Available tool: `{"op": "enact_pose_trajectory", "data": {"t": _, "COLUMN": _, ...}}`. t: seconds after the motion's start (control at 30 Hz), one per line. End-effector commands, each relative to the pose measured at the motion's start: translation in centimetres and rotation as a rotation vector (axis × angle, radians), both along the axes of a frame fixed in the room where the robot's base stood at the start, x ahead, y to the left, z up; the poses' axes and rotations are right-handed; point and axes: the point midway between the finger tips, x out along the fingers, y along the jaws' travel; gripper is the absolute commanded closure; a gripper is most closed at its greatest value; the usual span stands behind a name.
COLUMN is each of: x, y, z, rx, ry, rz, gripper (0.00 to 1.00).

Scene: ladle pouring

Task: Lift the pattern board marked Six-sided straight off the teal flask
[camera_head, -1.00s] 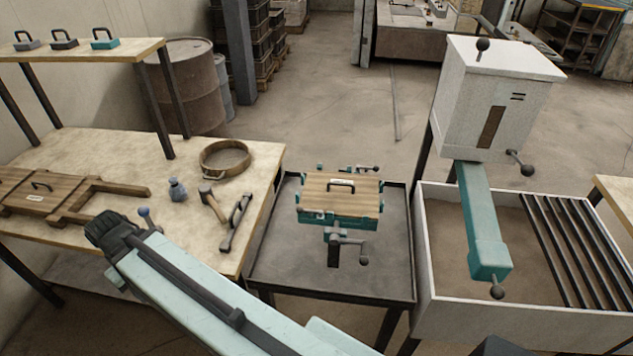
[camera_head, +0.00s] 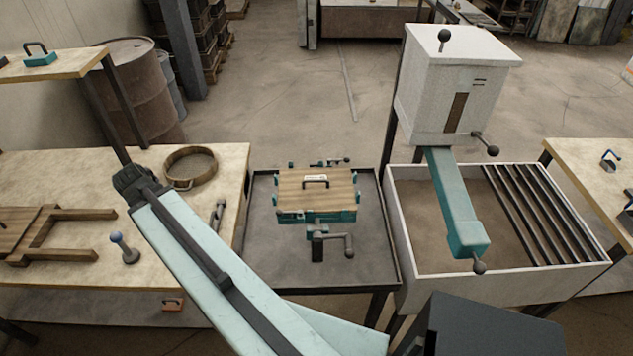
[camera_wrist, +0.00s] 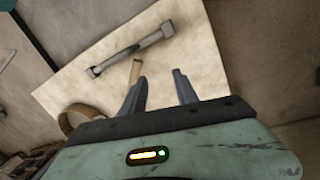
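A wooden board (camera_head: 290,191) with a dark handle on top lies flat on the teal flask (camera_head: 292,216), in the middle of the head view. A small white label shows beside the handle, but its writing is too small to read. The flask sits on a grey tray table (camera_head: 262,260), with a crank at its front. My gripper (camera_wrist: 159,77) is open and empty, its two fingers apart over the workbench. In the head view my gripper (camera_head: 132,180) is at the left, well away from the board, and its fingers are hard to make out.
A white hopper with a teal chute (camera_head: 456,205) stands over a sandbox right of the tray table.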

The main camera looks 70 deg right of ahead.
Motion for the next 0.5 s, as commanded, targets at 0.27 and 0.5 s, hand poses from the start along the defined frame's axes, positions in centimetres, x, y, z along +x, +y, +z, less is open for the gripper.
{"op": "enact_pose_trajectory", "data": {"t": 0.27, "x": -18.1, "y": -22.6, "z": 6.6, "rx": -0.113, "ry": 0.204, "rz": 0.109, "gripper": 0.64}}
{"op": "enact_pose_trajectory", "data": {"t": 0.5, "x": -27.6, "y": -28.4, "z": 8.4, "rx": -0.112, "ry": 0.318, "rz": 0.168, "gripper": 0.64}}
